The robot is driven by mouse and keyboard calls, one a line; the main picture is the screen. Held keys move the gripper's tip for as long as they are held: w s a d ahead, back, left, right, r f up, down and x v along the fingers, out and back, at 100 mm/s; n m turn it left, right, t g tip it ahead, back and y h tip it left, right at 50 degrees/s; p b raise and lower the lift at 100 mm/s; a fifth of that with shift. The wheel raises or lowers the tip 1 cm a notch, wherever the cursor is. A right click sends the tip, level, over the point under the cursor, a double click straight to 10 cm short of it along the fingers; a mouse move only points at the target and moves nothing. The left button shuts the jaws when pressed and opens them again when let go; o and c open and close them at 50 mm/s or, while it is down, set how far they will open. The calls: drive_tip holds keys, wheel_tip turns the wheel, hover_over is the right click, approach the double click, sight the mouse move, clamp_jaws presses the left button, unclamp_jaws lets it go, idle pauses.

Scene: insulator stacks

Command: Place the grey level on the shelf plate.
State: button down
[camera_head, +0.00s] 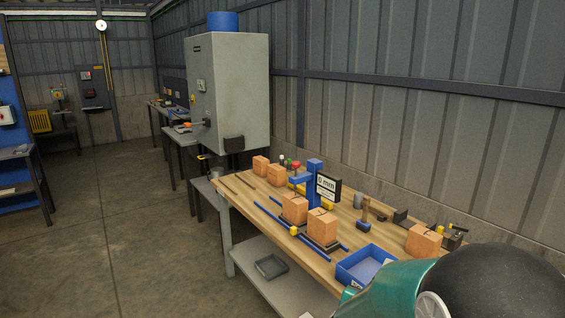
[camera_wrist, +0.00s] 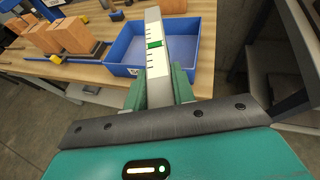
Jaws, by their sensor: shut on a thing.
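The grey level (camera_wrist: 154,45) is a pale bar with a green vial and dark marks. It is held between the fingers of my gripper (camera_wrist: 159,88), which is shut on it. The bar points away from the wrist, in front of the blue tray in the picture. In the head view the level and gripper are not visible; my teal and black arm fills the lower right corner. A grey lower shelf (camera_head: 243,268) runs beneath the wooden bench and looks like the shelf plate. A dark shallow tray (camera_head: 271,266) lies on it.
The wooden bench top (camera_head: 330,262) carries orange blocks (camera_head: 322,226), a blue stand with a display (camera_head: 327,186) and a blue tray (camera_head: 364,265). A dark bench frame (camera_wrist: 285,65) is at right in the wrist view. Open floor (camera_head: 130,220) lies left.

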drive_tip(key=w+a+f+n+t+y, duration=0.1)
drive_tip(key=a+n+y, duration=0.3)
drive_tip(key=a, duration=0.8)
drive_tip(key=shift+w+a+t, duration=0.3)
drive_tip(key=shift+w+t, duration=0.05)
drive_tip(key=shift+t, duration=0.45)
drive_tip(key=s+d+r+m+g+h, duration=0.1)
drive_tip(key=s+d+m+g+h, duration=0.25)
drive_tip(key=d, duration=0.65)
drive_tip(key=s+d+r+m+g+h, duration=0.1)
drive_tip(key=s+d+m+g+h, duration=0.25)
drive_tip(key=d, duration=0.75)
drive_tip(key=s+d+r+m+g+h, duration=0.1)
drive_tip(key=s+d+m+g+h, duration=0.3)
drive_tip(key=d, duration=0.6)
drive_tip(key=s+d+m+g+y, duration=0.2)
drive_tip(key=s+d+m+g, duration=0.1)
drive_tip(key=s, duration=0.7)
drive_tip(key=s+d+m+g+y, duration=0.3)
drive_tip(key=s+m+g, duration=0.3)
drive_tip(key=s, duration=0.5)
drive_tip(key=s+d+m+g+y, duration=0.3)
drive_tip(key=s+m, duration=0.3)
drive_tip(key=s, duration=0.5)
drive_tip(key=shift+d+r+g, duration=0.15)
drive_tip(key=shift+d+g, duration=0.4)
drive_tip(key=shift+g, duration=0.25)
